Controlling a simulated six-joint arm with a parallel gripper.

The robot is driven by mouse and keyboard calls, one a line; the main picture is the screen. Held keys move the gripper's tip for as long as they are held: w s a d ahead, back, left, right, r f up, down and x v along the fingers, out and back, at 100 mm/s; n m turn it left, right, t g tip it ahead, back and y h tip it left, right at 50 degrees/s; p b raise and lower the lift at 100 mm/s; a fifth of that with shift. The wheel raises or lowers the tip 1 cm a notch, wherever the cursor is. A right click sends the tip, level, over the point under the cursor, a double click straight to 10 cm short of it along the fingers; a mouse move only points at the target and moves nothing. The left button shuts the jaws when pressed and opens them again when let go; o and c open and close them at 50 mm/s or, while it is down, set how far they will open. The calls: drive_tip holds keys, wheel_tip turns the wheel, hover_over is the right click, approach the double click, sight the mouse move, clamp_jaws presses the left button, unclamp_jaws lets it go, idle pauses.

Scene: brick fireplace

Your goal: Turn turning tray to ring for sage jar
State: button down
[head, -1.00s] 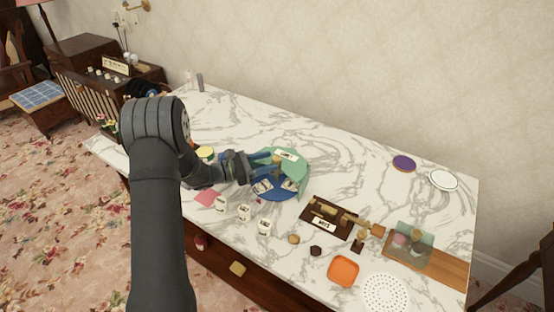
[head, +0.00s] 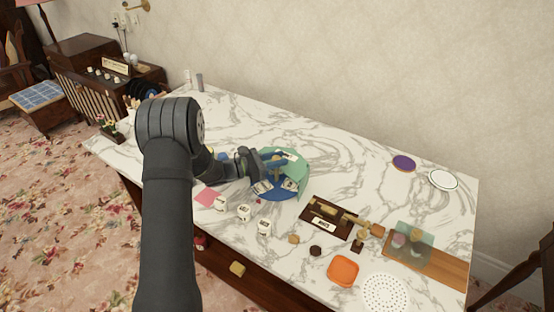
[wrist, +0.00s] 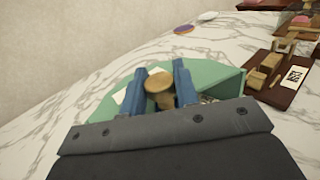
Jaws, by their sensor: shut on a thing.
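The turning tray (head: 300,170) is a round tray in green and blue on the marble table, left of the table's middle. Its green part lies at the back and right, its blue part (head: 270,195) at the front. White labels with dark marks lie on it, too small to read. My gripper (head: 277,160) reaches over the tray from the left. In the wrist view its two blue fingers are shut on a round-topped wooden knob (wrist: 159,84) on the tray. A green upright wall (wrist: 230,85) stands right of the fingers. I cannot tell which jar is the sage jar.
White labelled jars (head: 264,227) stand in front of the tray, beside a pink square (head: 208,198). The table behind the tray is clear.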

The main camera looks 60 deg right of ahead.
drive_tip(key=shift+m+g+y, duration=0.8)
drive_tip(key=shift+g, duration=0.2)
drive_tip(key=c, duration=1.1)
unclamp_jaws()
drive_tip(key=v, duration=1.7)
drive_tip(key=shift+a, duration=0.2)
drive_tip(key=shift+w+r, duration=0.1)
drive_tip(key=shift+w, duration=0.05)
